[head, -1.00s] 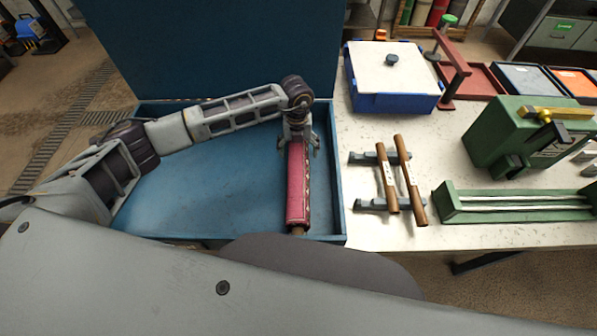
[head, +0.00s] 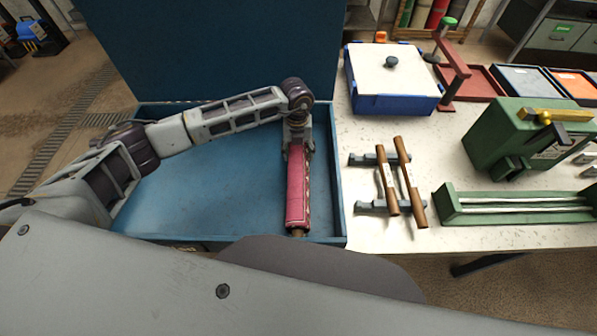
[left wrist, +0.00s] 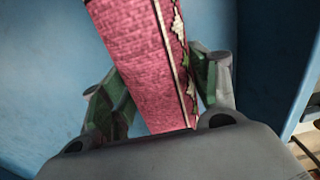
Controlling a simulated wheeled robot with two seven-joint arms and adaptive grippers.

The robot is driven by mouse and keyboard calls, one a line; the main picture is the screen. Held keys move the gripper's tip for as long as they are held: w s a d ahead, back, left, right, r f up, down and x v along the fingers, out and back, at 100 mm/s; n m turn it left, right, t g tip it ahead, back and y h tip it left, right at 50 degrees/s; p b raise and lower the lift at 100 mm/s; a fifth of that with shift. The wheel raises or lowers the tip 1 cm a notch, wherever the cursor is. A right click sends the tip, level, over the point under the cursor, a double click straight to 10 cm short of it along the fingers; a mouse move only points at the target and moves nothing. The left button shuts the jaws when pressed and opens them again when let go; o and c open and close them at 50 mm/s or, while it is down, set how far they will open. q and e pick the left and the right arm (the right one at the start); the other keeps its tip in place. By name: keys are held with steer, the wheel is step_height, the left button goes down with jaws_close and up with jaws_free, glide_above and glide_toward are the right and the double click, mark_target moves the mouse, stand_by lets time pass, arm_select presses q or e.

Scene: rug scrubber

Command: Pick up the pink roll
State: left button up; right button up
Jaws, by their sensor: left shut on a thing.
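The pink roll (head: 298,196) lies lengthwise in the blue box, near the box's right wall. It has a patterned edge strip, and a brown rod end shows at its near end. My left gripper (head: 298,152) is over the far part of the roll and shut on it. In the left wrist view the pink roll (left wrist: 140,50) runs between the two fingers of my left gripper (left wrist: 160,100), with a finger on each side. The gripper's body hides part of the roll. My right gripper is not in view.
The blue box (head: 190,243) has a raised lid (head: 215,50) behind it. On the white table to the right are a rack (head: 370,206) with two brown rods, a blue bin (head: 392,100) with a white lid, and a green machine (head: 500,140).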

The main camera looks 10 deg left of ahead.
arm_select(q)
steer(key=shift+r, duration=0.2)
steer(key=shift+r+b, duration=0.9)
steer(key=shift+r, duration=3.95)
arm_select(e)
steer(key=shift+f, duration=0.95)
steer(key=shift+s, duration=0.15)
